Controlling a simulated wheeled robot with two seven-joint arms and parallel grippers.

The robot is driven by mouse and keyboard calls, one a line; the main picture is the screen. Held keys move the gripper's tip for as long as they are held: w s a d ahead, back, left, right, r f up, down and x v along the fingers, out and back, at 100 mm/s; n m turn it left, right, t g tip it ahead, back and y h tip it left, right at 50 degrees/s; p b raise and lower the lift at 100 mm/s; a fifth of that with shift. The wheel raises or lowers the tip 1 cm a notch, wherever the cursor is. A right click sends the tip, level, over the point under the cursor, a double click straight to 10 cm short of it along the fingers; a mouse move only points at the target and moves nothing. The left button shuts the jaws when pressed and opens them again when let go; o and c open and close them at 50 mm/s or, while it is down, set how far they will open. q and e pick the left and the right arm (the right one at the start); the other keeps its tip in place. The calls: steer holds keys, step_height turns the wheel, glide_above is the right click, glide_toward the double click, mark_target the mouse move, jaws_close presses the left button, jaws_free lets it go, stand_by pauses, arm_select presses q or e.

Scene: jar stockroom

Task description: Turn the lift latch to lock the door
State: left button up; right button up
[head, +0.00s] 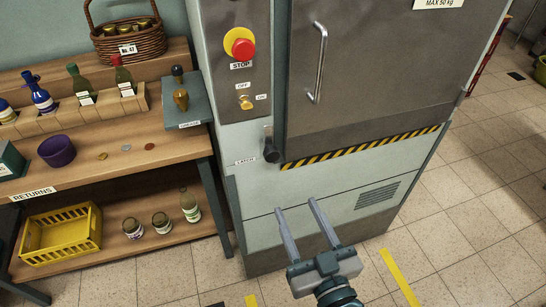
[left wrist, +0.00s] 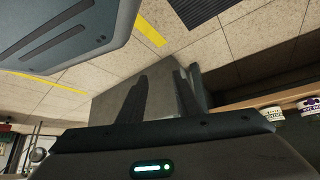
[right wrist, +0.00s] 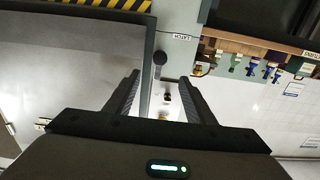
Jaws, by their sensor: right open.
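The lift door (head: 372,60) is a grey panel, flush in its frame, with a vertical metal handle (head: 318,62). The latch (head: 271,152) is a dark lever with a thick black knob, hanging down at the door's lower left corner beside a "LATCH" label (head: 245,161). My right gripper (head: 297,205) is open and empty, below and slightly right of the latch, apart from it. In the right wrist view the latch knob (right wrist: 160,58) shows beyond and between the fingertips. My left gripper (left wrist: 167,75) is open and empty in the left wrist view, outside the head view.
A wooden shelf (head: 105,148) with bottles and a purple bowl (head: 57,151) stands left. A yellow crate (head: 62,236) is on its lower board. Tiled floor lies open at right.

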steer(key=p, duration=0.3)
glide_toward(273, 158)
steer(key=x, duration=1)
arm_select(q)
steer(key=s+a+f+g, duration=0.1)
steer(key=s+a+f, duration=0.1)
steer(key=s, duration=0.3)
steer(key=s+a+f+g+y, duration=0.1)
steer(key=s+a+g, duration=0.1)
steer(key=s, duration=0.4)
steer(key=shift+a+f, duration=0.3)
steer(key=shift+f, duration=0.1)
steer(key=shift+w, duration=0.15)
arm_select(e)
steer(key=shift+c, duration=0.6)
arm_select(q)
steer(key=shift+w+r, duration=0.1)
steer(key=shift+w, duration=0.05)
arm_select(e)
jaws_close()
steer(key=shift+w, duration=0.1)
